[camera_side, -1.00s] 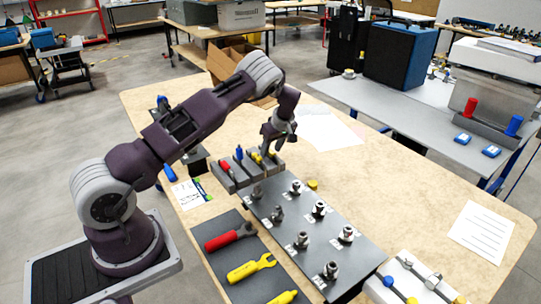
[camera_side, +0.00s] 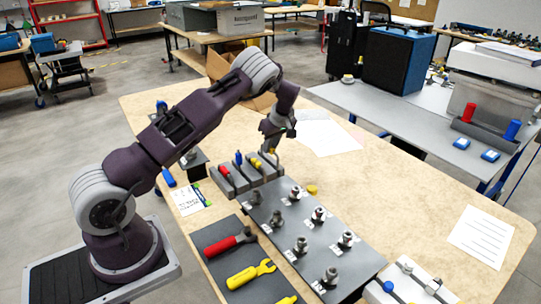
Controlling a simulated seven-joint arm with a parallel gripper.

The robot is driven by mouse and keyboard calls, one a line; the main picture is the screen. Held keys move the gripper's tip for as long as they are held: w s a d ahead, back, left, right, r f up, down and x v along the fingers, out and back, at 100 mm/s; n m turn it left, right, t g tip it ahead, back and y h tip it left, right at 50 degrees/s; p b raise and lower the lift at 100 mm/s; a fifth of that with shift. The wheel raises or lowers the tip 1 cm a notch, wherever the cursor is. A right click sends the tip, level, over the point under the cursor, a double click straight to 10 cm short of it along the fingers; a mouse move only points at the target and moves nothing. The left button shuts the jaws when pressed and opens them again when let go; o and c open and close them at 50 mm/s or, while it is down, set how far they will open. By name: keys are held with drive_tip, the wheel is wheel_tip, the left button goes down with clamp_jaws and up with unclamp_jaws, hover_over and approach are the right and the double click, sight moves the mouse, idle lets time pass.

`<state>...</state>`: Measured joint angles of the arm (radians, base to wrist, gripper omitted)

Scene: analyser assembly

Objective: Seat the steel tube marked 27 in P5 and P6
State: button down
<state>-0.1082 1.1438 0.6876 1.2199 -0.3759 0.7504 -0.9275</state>
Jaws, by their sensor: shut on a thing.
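My gripper (camera_side: 275,146) is at the far end of the arm, above the right end of a grey tool rack (camera_side: 238,184). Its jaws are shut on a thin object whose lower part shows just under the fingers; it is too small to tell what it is. A dark grey plate (camera_side: 324,257) carries several upright steel fittings in two rows, one of them at the near end (camera_side: 330,278). Their labels are too small to read, so P5 and P6 cannot be told apart. The number 27 is not readable anywhere.
The rack holds red, blue and yellow handled tools. A dark mat (camera_side: 262,292) left of the plate carries a red-handled tool (camera_side: 231,241) and a yellow wrench (camera_side: 251,274). A white block (camera_side: 375,292) with fittings stands at the front right.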

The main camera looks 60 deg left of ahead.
sight(272, 148)
wheel_tip(272, 148, up, 6)
drive_tip(key=shift+d+f, duration=0.1)
drive_tip(key=shift+d, duration=0.05)
drive_tip(key=shift+w+d+r, duration=0.1)
drive_tip(key=shift+d+r, duration=0.35)
drive_tip(key=shift+d, duration=0.2)
drive_tip(key=s+d+r, duration=0.3)
drive_tip(key=d, duration=0.9)
drive_tip(key=s+d+r, duration=0.2)
drive_tip(key=s+d, duration=0.1)
drive_tip(key=d, duration=1)
drive_tip(key=shift+w+a+f, duration=0.15)
drive_tip(key=shift+f, duration=1.15)
drive_tip(key=shift+w+a+f, duration=0.1)
drive_tip(key=shift+a+f, duration=0.05)
drive_tip(key=shift+f, duration=1.1)
drive_tip(key=shift+f, duration=1.1)
drive_tip(key=c, duration=1.3)
unclamp_jaws()
